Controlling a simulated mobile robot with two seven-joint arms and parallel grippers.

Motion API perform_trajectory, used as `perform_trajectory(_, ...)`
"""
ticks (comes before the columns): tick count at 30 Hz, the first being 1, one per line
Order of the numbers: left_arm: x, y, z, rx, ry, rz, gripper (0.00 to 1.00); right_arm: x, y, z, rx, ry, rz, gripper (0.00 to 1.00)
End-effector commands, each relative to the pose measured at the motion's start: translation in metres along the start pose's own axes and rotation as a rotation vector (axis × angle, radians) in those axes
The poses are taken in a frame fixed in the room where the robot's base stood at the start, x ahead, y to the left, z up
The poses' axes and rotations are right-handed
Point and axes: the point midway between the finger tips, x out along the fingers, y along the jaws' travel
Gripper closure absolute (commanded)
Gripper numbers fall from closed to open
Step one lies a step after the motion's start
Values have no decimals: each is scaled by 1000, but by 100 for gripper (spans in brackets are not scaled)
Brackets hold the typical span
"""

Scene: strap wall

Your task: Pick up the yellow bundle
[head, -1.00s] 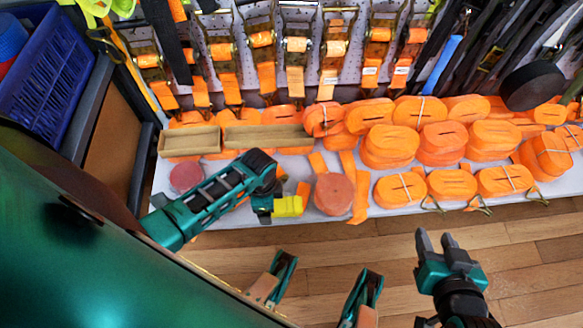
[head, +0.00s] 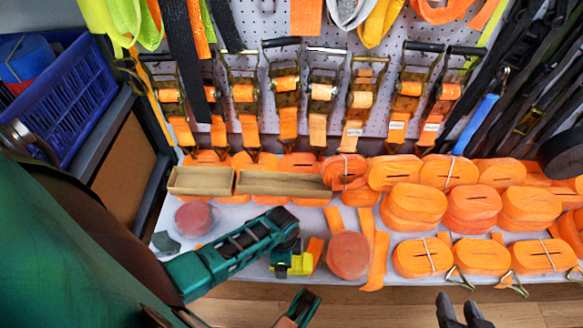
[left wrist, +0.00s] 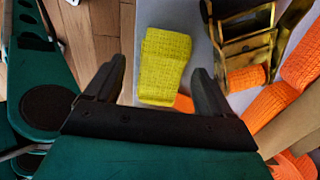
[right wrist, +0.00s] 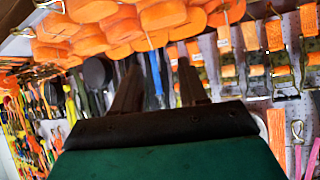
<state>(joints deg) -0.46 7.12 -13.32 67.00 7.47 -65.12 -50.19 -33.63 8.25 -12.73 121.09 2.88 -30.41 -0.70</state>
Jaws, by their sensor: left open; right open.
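The yellow bundle (head: 303,263) lies near the front edge of the pale shelf, partly hidden by my left arm in the head view. In the left wrist view the bundle (left wrist: 165,62) is a textured yellow block ahead of my left gripper (left wrist: 158,68). The open fingers show on either side of it with gaps; I cannot tell how deep it sits between them. My right gripper (head: 457,300) is open and empty at the bottom of the head view, in front of the shelf. In the right wrist view (right wrist: 158,66) its fingers point towards hanging straps, holding nothing.
A round reddish roll (head: 348,255) and orange straps lie just right of the bundle. Cardboard trays (head: 285,184) stand behind my left arm. Several orange strap bundles (head: 472,203) fill the right shelf. Ratchets hang behind. A blue crate (head: 60,105) is at left. In the left wrist view a brass-coloured ratchet (left wrist: 245,50) is close beside the bundle.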

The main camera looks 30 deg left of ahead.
Motion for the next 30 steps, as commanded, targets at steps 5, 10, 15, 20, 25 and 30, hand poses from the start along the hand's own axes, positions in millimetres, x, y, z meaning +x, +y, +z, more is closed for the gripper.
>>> perform_trajectory(5, 30, -3, -2, -1, 1, 0, 17, 11, -6, 10, 8, -5, -14, 57)
perform_trajectory(10, 37, -3, -2, -1, 1, 0, 17, 12, -9, 4, 6, 5, -25, 57)
perform_trajectory(15, 36, -3, -2, 0, 1, 0, 17, 11, -10, 0, 4, 11, -26, 57)
perform_trajectory(20, 35, -3, -2, 0, 1, 0, 29, 11, -9, 0, 4, 12, -25, 57)
perform_trajectory(25, 35, -3, -2, 0, 1, 0, 45, 12, -8, 1, 4, 11, -23, 57)
perform_trajectory(30, 35, -3, -2, 0, 1, 0, 61, 12, -6, 2, 2, 10, -19, 57)
